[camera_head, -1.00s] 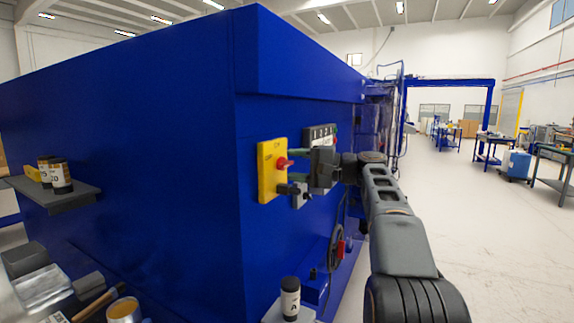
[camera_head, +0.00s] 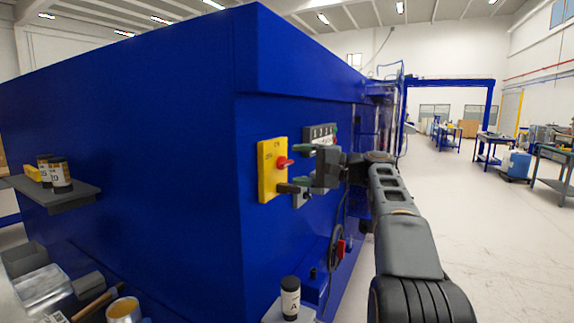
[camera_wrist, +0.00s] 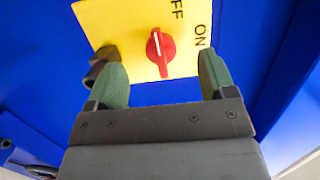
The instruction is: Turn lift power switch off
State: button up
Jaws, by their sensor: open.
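The lift power switch is a yellow plate (camera_head: 266,181) with a red rotary knob (camera_head: 282,162), on the blue machine's side. In the wrist view the knob (camera_wrist: 160,47) has a white line running nearly upright, its upper end towards the partly cut-off OFF label (camera_wrist: 177,9). The ON label (camera_wrist: 201,35) is to its upper right. My gripper (camera_wrist: 161,68) is open and empty, with one green-padded finger either side of the knob in this view. Neither finger appears to touch the knob. In the head view my gripper (camera_head: 296,168) is just right of the plate.
A grey panel with small switches (camera_head: 320,135) is mounted behind my gripper. A dark cylindrical part (camera_wrist: 104,57) shows by the left finger. A shelf with jars (camera_head: 72,192) juts out at left, and a labelled bottle (camera_head: 290,297) stands below. Open floor lies to the right.

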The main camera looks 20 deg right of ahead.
jog(key=shift+s+a+v, duration=0.1)
jog(key=shift+s+v, duration=0.05)
jog(key=shift+v, duration=0.75)
jog(key=shift+s+a+v, duration=0.1)
jog(key=shift+s+v, duration=0.05)
jog(key=shift+v, duration=0.8)
jog(key=shift+s+a+v, duration=0.1)
jog(key=shift+s+v, duration=0.05)
jog(key=shift+v, duration=0.75)
